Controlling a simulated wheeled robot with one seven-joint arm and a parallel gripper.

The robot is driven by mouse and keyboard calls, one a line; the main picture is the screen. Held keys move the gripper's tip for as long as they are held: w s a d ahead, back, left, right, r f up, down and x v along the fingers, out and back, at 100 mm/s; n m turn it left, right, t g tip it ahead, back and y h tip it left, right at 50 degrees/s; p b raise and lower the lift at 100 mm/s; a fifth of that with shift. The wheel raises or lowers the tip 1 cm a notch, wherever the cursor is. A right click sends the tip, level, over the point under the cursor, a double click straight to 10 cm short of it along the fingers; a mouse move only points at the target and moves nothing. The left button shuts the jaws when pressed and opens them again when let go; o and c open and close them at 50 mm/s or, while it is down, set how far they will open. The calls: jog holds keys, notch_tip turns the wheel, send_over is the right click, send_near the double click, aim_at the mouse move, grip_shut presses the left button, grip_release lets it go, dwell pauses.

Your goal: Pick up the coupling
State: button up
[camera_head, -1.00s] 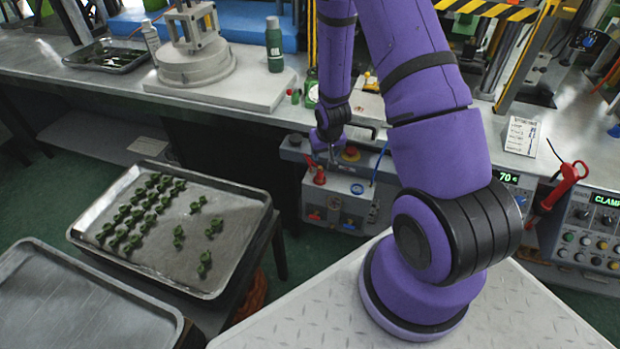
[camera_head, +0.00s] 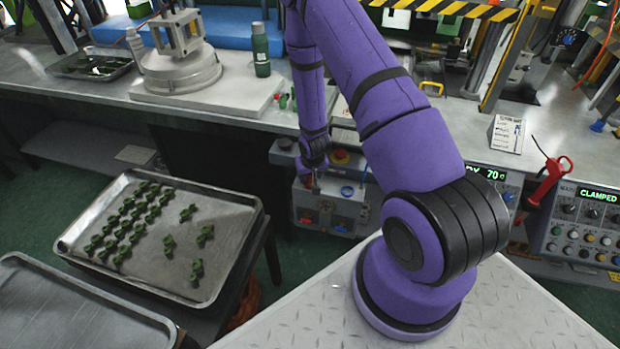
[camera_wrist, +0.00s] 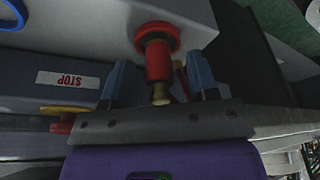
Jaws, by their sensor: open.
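A red coupling with a round red collar and a brass end (camera_wrist: 158,60) shows in the wrist view at the side of a grey box. My gripper (camera_wrist: 155,72) is open, with one blue-grey finger on each side of the coupling. The coupling sits between the fingers, with a visible gap at least on the left. In the head view my gripper (camera_head: 315,179) reaches down to the top of the grey box (camera_head: 345,208), and it mostly hides the coupling there.
A STOP label (camera_wrist: 68,79) is beside the left finger. A metal tray (camera_head: 222,240) with several green parts stands left, with an empty tray (camera_head: 70,310) nearer. The workbench (camera_head: 230,112) runs behind, and a control panel (camera_head: 585,230) is at right.

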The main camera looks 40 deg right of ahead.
jog(key=shift+w+f, duration=0.1)
jog(key=shift+f, duration=0.15)
jog(key=shift+c, duration=0.4)
jog(key=c, duration=0.9)
grip_shut()
jog(key=shift+r, duration=0.1)
